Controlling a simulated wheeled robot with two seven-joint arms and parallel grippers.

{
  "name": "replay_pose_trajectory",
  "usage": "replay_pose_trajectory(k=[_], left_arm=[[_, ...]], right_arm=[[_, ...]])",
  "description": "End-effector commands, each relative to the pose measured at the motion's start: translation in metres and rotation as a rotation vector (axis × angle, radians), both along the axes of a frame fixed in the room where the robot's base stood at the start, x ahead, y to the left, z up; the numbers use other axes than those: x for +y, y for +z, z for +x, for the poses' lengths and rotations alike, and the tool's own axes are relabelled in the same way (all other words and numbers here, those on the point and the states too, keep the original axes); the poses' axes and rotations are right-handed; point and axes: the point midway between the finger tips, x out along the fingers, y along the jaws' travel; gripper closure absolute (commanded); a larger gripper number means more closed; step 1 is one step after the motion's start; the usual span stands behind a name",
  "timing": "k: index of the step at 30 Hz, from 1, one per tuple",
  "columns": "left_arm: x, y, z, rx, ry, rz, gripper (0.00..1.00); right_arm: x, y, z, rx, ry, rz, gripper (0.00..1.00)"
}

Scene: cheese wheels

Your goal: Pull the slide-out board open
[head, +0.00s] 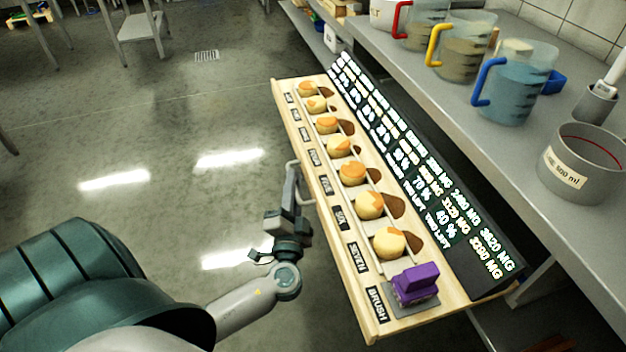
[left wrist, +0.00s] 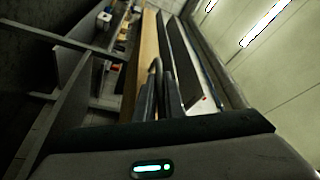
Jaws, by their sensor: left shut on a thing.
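The slide-out board (head: 330,205) is a long pale wooden board with a row of small cheese wheels in it and black labels along its front edge. It sticks out from below the steel counter. A grey bar handle (head: 293,166) is on its front edge. My left gripper (head: 294,198) is at that front edge, shut on the handle, and its fingers hide part of the bar. In the left wrist view the board's edge (left wrist: 148,50) runs away beyond my fingers (left wrist: 155,95). My right gripper is not in view.
A purple brush (head: 415,283) sits at the board's near end. A black display (head: 420,170) with white text leans along its back. The counter (head: 440,95) above holds jugs, including one with a blue handle (head: 517,90), and a grey pot (head: 580,165). The floor (head: 150,130) at left is clear.

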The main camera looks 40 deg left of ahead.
Motion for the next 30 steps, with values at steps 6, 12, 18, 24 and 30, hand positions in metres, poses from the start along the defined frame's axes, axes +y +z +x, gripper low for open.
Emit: replay_pose_trajectory(k=[6,12,18,24,30], left_arm=[[0.0056,-0.0012,-0.0078,0.002,0.000,0.000,1.00],[0.0057,-0.0011,-0.0077,0.002,0.000,0.000,1.00],[0.0056,-0.0011,-0.0075,0.002,0.000,0.000,0.83],[0.0053,-0.0006,-0.0073,0.001,0.000,-0.001,0.83],[0.0021,-0.0029,-0.0121,0.002,0.000,-0.001,0.83]], right_arm=[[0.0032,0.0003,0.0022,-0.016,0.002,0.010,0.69],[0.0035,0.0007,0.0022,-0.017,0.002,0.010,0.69],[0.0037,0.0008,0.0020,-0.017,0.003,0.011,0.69],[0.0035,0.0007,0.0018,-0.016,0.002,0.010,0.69],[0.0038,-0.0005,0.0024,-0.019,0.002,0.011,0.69]])
